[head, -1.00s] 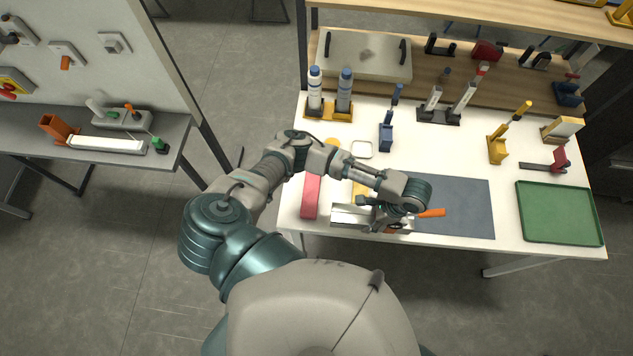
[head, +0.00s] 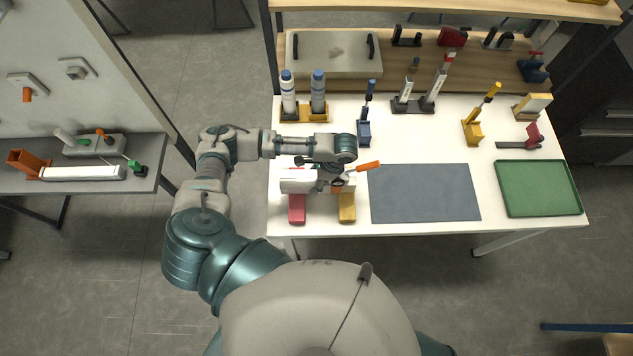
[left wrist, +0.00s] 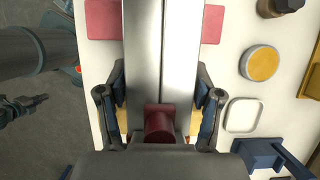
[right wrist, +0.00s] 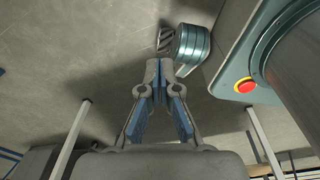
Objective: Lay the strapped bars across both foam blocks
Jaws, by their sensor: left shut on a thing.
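The strapped bars (head: 298,182) are a silvery pair of lengths with a dark red strap (left wrist: 160,120), seen close in the left wrist view. My left gripper (head: 331,180) is shut around them, one finger on each side. The bars lie crosswise over the red foam block (head: 297,210) and the yellow foam block (head: 347,208). Whether they touch the blocks I cannot tell. An orange handle (head: 368,166) sticks out to the right of my gripper. My right gripper (right wrist: 158,75) is shut and empty, above the floor, in the right wrist view.
A grey mat (head: 424,193) lies right of the blocks, and a green tray (head: 538,188) stands at the far right. Behind are two bottles in a yellow holder (head: 304,116) and a blue stand (head: 364,132). The mat is bare.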

